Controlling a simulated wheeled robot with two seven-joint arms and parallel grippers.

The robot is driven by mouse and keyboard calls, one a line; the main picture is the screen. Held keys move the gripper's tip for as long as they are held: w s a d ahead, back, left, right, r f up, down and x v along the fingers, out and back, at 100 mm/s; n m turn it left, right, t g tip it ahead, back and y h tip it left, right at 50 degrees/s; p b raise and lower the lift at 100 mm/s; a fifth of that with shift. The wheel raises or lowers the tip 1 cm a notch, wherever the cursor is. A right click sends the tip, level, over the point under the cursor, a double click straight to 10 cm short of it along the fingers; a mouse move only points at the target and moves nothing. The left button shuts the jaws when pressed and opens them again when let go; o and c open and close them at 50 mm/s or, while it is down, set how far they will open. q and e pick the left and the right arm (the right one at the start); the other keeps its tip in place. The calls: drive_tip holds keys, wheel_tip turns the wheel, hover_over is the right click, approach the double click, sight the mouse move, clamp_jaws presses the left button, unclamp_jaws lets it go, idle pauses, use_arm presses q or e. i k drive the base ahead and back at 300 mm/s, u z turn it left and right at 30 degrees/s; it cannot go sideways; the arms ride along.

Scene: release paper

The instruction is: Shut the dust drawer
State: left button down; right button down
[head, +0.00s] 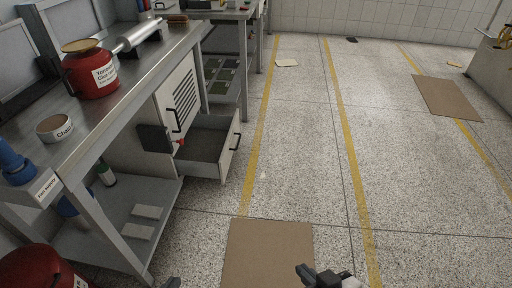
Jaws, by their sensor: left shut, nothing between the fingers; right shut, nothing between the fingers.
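The dust drawer (231,159) is pulled out of the white cabinet (177,95) under the steel workbench. Its front panel has a dark handle and stands well out from the cabinet, and the grey inside of the drawer shows. My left gripper (172,283) shows only as a dark tip at the bottom edge, below and in front of the drawer, apart from it. My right gripper (306,274) is at the bottom edge, right of the left one, shut and empty, over the floor and apart from the drawer.
The steel workbench (140,65) runs along the left, with a red canister (88,75) and a round tin (55,127) on top. A lower shelf (115,218) stands left of the drawer. A brown cardboard sheet (268,252) lies on the floor ahead. The floor right of the drawer is clear.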

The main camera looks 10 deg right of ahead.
sight(207, 149)
drive_tip(key=z, duration=0.5)
drive_tip(key=i, duration=1.05)
drive_tip(key=u, duration=0.4)
drive_tip(key=i, duration=1)
drive_tip(key=u, duration=0.75)
drive_tip(key=i, duration=0.5)
